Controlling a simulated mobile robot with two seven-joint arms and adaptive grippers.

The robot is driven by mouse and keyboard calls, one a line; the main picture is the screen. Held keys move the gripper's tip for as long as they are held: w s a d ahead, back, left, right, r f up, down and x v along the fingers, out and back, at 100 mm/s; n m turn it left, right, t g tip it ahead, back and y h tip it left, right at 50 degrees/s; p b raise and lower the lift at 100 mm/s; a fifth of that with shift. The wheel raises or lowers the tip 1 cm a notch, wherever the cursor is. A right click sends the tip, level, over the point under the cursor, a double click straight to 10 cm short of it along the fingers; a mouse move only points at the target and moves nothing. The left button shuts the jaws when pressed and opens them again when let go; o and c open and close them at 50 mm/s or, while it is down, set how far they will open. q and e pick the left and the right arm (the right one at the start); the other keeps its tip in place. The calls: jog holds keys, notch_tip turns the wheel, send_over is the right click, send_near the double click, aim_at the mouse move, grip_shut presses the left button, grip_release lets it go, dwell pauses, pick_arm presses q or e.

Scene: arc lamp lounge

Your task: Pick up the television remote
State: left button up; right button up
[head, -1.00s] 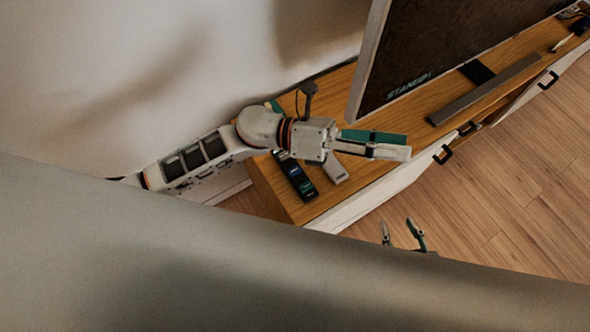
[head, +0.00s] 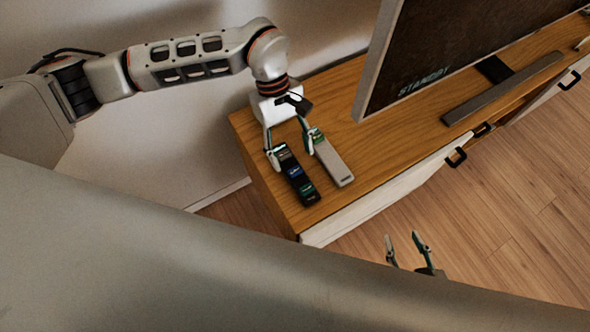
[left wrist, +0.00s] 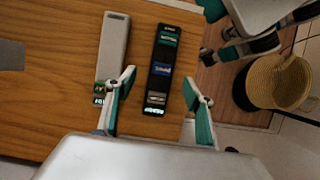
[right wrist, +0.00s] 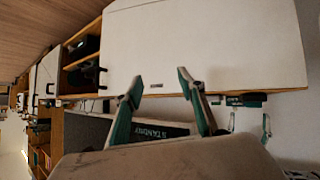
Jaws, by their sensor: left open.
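Two slim handsets lie side by side on the wooden cabinet top. One is a black remote (head: 298,180) with coloured labels; the other is a pale grey one (head: 334,164). I cannot tell for certain which is the television remote. My left gripper (head: 290,152) is open at their far ends. In the left wrist view the black remote (left wrist: 163,70) lies between the open fingers. The left finger there overlaps the end of the grey handset (left wrist: 112,50). Contact is not clear. My right gripper (head: 403,238) is open and empty, off the cabinet's front.
A television (head: 440,50) marked STANDBY stands on the cabinet (head: 345,105), with a dark bar (head: 500,90) before it. The wall is close behind. Wooden floor (head: 490,210) lies in front. A woven basket (left wrist: 285,82) shows in the left wrist view.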

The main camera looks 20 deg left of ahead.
aim_at(294, 169)
pick_arm(q)
jog(key=x, duration=0.4)
jog(key=shift+s+a+f+b, duration=0.15)
jog(key=shift+s+f+b, duration=0.1)
jog(key=shift+f+b, duration=0.15)
jog(key=shift+s+d+f, duration=0.1)
jog(key=shift+d+f, duration=0.1)
jog(key=shift+f, duration=0.25)
jog(key=c, duration=1.3)
